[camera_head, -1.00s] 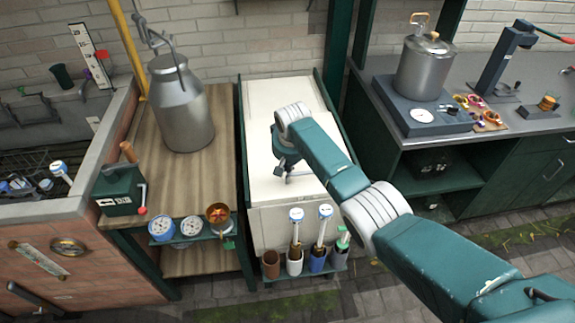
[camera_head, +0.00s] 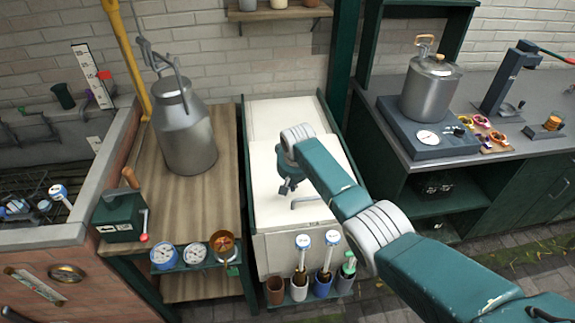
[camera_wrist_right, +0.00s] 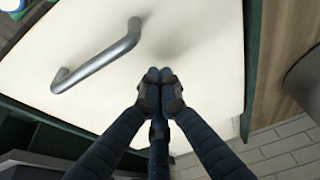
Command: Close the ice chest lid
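The ice chest (camera_head: 255,212) has a cream top between dark green sides. Its lid (camera_head: 318,178), with a bent metal handle (camera_head: 306,200), appears to lie flat in line with the top; any small gap at its edges cannot be made out. In the right wrist view the handle (camera_wrist_right: 97,62) is left of the fingers. My right gripper (camera_head: 287,188) is over the lid, just left of the handle and not holding it. Its dark fingers (camera_wrist_right: 159,75) are pressed together and empty. My left gripper is not in view.
A wooden bench with a milk churn (camera_head: 186,130) stands left of the chest. Cups with brushes (camera_head: 322,283) hang along the chest's front. The green counter (camera_head: 400,180) on the right carries a metal pot (camera_head: 430,92) on a scale.

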